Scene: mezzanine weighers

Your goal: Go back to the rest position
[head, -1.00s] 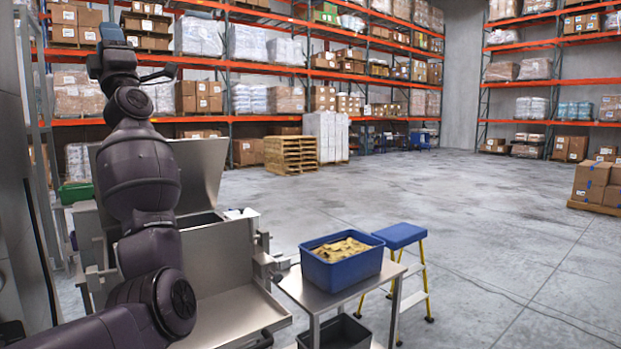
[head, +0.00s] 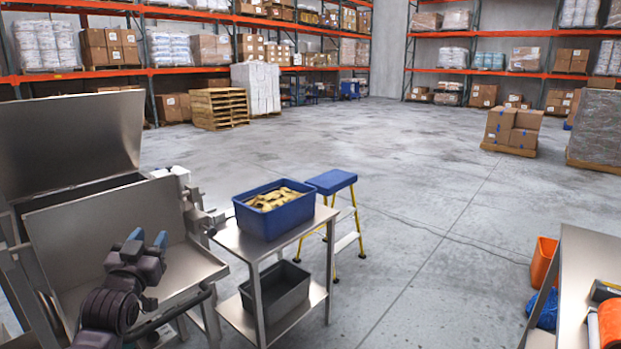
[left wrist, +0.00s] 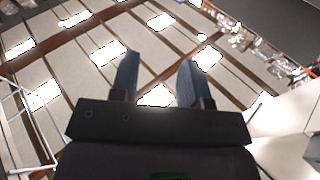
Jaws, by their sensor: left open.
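My left gripper (head: 148,239) is low at the left of the head view, in front of the steel weigher (head: 120,225) and its tray. It is open, with its two blue fingertips apart. In the left wrist view the open fingers (left wrist: 157,80) show with nothing between them, against the ceiling and its lights. I cannot tell from the head view whether the gripper touches the weigher. My right gripper is not in view.
A blue bin (head: 275,218) of yellowish pieces stands on a steel cart (head: 238,242), with a dark bin (head: 275,290) on its lower shelf. A blue-topped step stool (head: 331,182) stands behind. Another steel table (head: 570,270) is at right. The middle floor is clear.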

